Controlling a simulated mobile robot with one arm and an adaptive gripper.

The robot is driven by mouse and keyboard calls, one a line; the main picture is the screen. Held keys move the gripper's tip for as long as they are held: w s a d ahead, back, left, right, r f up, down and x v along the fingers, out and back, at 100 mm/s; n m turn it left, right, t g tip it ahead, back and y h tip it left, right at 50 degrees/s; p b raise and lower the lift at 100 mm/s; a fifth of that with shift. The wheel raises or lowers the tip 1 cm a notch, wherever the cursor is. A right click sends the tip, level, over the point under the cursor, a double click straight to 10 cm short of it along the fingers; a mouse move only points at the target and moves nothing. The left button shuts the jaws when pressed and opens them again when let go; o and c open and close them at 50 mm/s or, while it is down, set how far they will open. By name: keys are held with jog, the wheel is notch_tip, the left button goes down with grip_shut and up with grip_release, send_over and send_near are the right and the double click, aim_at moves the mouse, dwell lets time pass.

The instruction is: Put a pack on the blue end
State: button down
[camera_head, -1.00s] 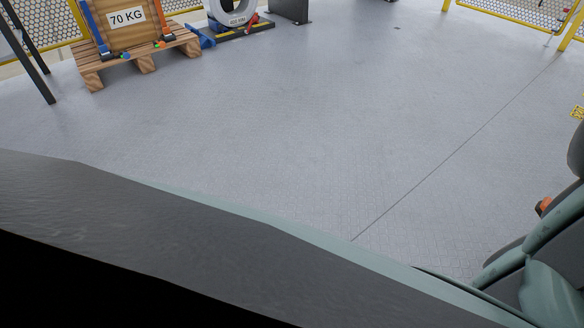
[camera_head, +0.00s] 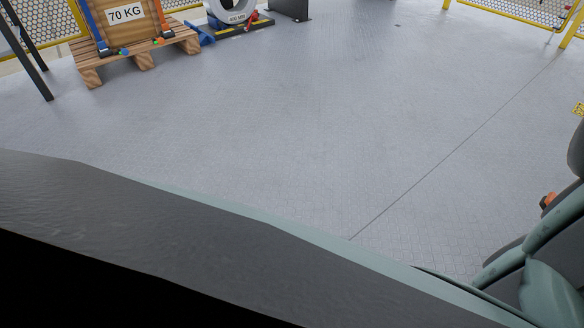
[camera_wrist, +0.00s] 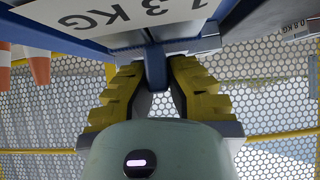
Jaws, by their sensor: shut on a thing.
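In the wrist view, my gripper (camera_wrist: 158,88), with yellow and dark fingers, is shut around a narrow dark blue upright part (camera_wrist: 155,66). This part joins a blue-edged object bearing a white label (camera_wrist: 120,14), which fills the top of the view. The label is cut off and reads upside down, with "3 KG" legible. Whether this object is a pack is hard to tell, as most of it lies outside the picture. The blue end cannot be made out in either view. My gripper is not seen in the head view.
A wooden crate marked 70 KG (camera_head: 124,15) stands on a pallet (camera_head: 142,59) at upper left. A grey ring-shaped object (camera_head: 233,10) is beside it. The grey floor (camera_head: 300,110) is broadly clear. Orange cones (camera_wrist: 38,66) and mesh fencing (camera_wrist: 265,85) show in the wrist view.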

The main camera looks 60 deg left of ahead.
jog(key=shift+f+b, duration=0.2)
jog(key=shift+b, duration=0.1)
jog(key=c, duration=1.1)
grip_release()
jog(key=shift+w+d, duration=0.1)
jog(key=shift+w, duration=0.1)
jog(key=shift+o, duration=0.2)
jog(key=shift+s+f, duration=0.1)
jog(key=shift+f, duration=0.1)
jog(key=v, duration=0.6)
jog(key=shift+r, duration=0.15)
jog(key=shift+v, duration=0.8)
